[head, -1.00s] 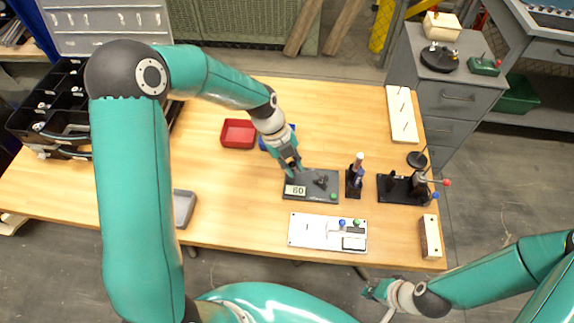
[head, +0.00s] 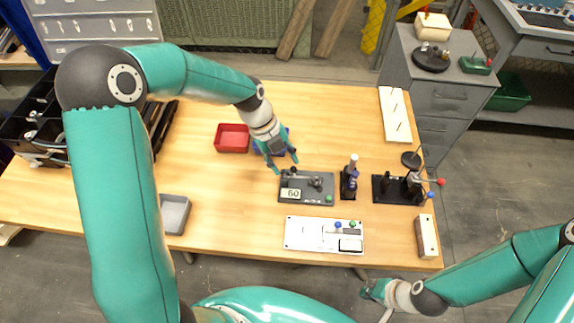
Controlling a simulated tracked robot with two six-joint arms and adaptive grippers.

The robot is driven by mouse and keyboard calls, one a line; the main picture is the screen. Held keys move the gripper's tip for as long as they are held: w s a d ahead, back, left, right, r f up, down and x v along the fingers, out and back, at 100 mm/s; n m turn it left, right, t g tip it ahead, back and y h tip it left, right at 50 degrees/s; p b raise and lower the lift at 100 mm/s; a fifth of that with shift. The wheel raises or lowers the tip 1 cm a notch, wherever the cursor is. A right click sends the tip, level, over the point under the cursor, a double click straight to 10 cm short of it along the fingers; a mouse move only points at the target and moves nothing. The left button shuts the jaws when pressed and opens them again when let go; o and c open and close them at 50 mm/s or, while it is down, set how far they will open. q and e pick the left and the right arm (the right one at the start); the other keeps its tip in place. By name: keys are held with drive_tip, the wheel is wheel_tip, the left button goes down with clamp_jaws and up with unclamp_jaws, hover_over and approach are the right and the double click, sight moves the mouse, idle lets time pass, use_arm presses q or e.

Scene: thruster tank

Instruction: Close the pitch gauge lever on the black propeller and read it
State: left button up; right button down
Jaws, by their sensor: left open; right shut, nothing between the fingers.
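A dark grey plate (head: 319,197) lies on the table with a small pale display (head: 290,194) on its left part; it seems to read 60, but is too small to be sure. A black propeller-like part (head: 315,183) sits on the plate, with a green button at the lower right. A small dark knob shows at the plate's upper left edge; I cannot tell whether it is the lever's end. My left gripper (head: 286,167) is open and empty, just beyond that edge. My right gripper (head: 372,289) is shut and empty, off the table's front edge.
A red tray (head: 232,151) and a partly hidden blue tray lie behind my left gripper. Right of the plate stand a dark holder (head: 347,190) and a black stand (head: 384,197) with a red-knobbed lever. A white panel (head: 298,242) lies in front.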

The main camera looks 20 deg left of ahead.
use_arm(q)
drive_tip(key=v, duration=0.8)
drive_tip(key=shift+r, duration=0.4)
drive_tip(key=shift+a, duration=0.1)
